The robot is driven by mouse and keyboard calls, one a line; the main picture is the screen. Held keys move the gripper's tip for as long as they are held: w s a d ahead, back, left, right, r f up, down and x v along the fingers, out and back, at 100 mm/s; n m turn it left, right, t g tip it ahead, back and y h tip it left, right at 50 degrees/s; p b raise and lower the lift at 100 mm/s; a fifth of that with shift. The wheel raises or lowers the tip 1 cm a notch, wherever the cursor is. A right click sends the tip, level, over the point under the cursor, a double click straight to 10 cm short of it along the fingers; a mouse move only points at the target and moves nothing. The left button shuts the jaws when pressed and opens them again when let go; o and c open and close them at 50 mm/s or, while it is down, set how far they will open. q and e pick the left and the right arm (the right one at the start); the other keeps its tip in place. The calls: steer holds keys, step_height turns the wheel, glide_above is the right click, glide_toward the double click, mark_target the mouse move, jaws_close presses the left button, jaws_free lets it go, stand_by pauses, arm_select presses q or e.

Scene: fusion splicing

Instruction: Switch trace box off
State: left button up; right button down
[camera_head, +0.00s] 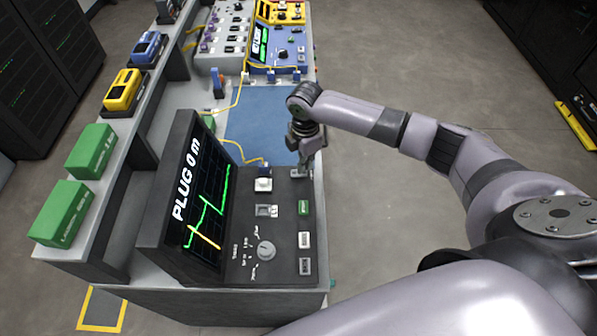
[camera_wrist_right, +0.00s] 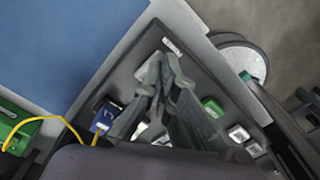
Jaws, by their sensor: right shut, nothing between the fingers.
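The trace box (camera_head: 160,235) is a dark unit on the bench, and its lit screen (camera_head: 207,205) reads "PLUG 0 m" with a green and orange trace. Its sloping panel (camera_head: 283,262) carries a knob, a green button (camera_head: 304,207) and several pale buttons. My right gripper (camera_head: 304,170) is over the panel's far right corner, shut and empty. In the right wrist view the gripper (camera_wrist_right: 166,62) points at that corner, close to a pale switch-like part (camera_wrist_right: 150,74) that its fingers partly cover. I cannot tell whether they touch. My left gripper is not in view.
A blue mat (camera_head: 262,115) lies beyond the trace box. A yellow cable (camera_head: 238,152) runs to a blue plug (camera_head: 263,172) at the panel's far edge. Green boxes (camera_head: 62,212) stand on the shelf at left. Open floor lies to the right of the bench.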

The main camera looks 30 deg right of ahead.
steer(key=shift+s+f+b, duration=0.1)
steer(key=shift+f+b, duration=0.4)
steer(key=shift+f, duration=0.55)
stand_by(0.4)
steer(key=shift+r+p, duration=0.75)
steer(key=shift+p, duration=0.2)
step_height(320, 180, up, 6)
steer(key=p, duration=0.5)
steer(key=shift+f+p, duration=0.2)
steer(key=shift+p, duration=0.15)
steer(key=shift+f, duration=0.1)
